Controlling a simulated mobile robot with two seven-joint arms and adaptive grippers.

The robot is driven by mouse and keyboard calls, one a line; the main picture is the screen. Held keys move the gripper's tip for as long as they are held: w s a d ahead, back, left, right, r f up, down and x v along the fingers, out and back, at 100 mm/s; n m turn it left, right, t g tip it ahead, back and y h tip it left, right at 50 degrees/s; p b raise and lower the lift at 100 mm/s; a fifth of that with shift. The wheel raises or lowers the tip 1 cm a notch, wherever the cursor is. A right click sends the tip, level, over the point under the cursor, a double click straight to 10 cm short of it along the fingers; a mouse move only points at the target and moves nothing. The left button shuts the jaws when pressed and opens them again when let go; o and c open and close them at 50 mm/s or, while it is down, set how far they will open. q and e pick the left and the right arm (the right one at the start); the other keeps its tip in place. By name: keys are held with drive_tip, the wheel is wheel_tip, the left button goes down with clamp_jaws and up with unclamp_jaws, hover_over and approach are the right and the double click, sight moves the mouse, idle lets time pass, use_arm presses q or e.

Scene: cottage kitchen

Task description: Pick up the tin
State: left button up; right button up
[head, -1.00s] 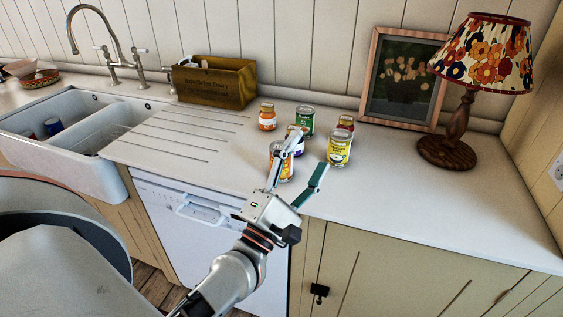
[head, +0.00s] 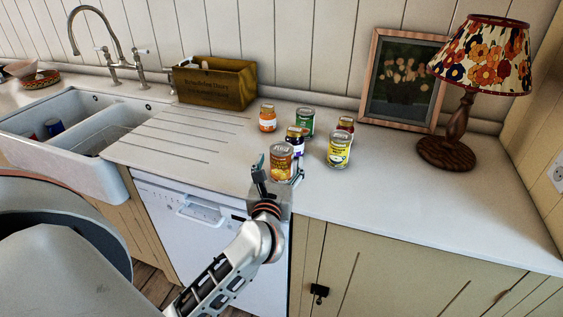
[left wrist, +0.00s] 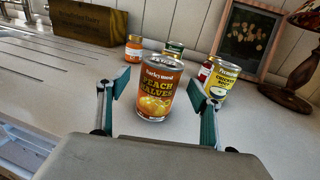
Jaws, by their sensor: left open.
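An orange tin labelled peach halves (head: 281,160) stands upright near the front edge of the counter. It also shows large and centred in the left wrist view (left wrist: 158,92). My left gripper (head: 278,168) is open, low at the counter's front, with its fingers pointing at this tin. In the left wrist view one finger is on each side of the tin's lower front, with gaps showing. A yellow tin (head: 339,149) stands to the right and a green tin (head: 305,122) behind. My right gripper is not in view.
An orange-labelled jar (head: 268,118), a dark-labelled jar (head: 295,140) and a red jar (head: 345,124) stand close behind. A wooden box (head: 215,83), picture frame (head: 403,80) and lamp (head: 456,130) line the back. The counter at right is clear.

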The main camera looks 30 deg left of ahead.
use_arm(q)
drive_tip(key=shift+x, duration=1.6)
drive_tip(key=shift+c, duration=0.5)
drive_tip(key=c, duration=1.4)
